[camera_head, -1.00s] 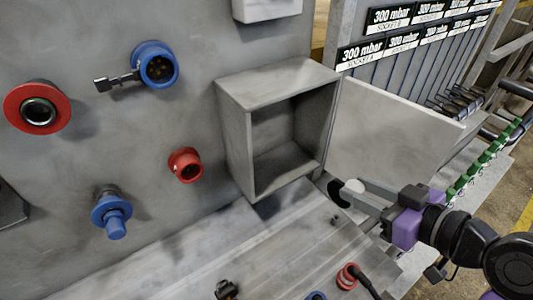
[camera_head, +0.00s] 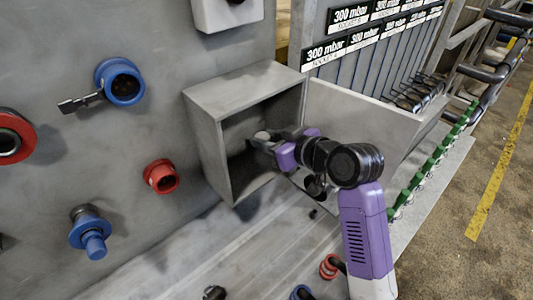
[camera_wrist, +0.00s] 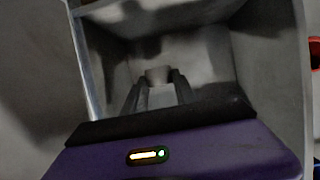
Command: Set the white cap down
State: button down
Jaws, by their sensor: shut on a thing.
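The white cap (camera_head: 263,135) is held at the tips of my gripper (camera_head: 262,141), inside the opening of the grey open-fronted box (camera_head: 207,141) on the wall panel. In the wrist view the cap (camera_wrist: 158,75) shows as a pale round shape between the two fingertips (camera_wrist: 158,82), with the box's inner walls around it. The fingers are shut on it. The cap appears above the box floor, but the gap beneath it is hard to judge in the dim light.
The box's open door (camera_head: 352,116) stands to the right of my arm. Blue and red sockets, such as the red one (camera_head: 161,176), are on the panel to the left. A sloping grey ledge (camera_head: 210,255) runs below, with connectors at its front. Labelled hoses and handles are at right.

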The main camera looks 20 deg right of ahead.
aim_at(267, 164)
notch_tip(267, 164, down, 5)
jog(key=shift+s+r+p, duration=0.1)
jog(key=shift+p, duration=0.2)
jog(key=shift+w+f, duration=0.2)
jog(key=shift+f, duration=0.45)
jog(key=shift+f, duration=0.15)
jog(key=c, duration=1)
grip_release()
jog(key=v, duration=1.2)
jog(key=shift+r+b, duration=0.25)
jog(key=shift+b, duration=0.2)
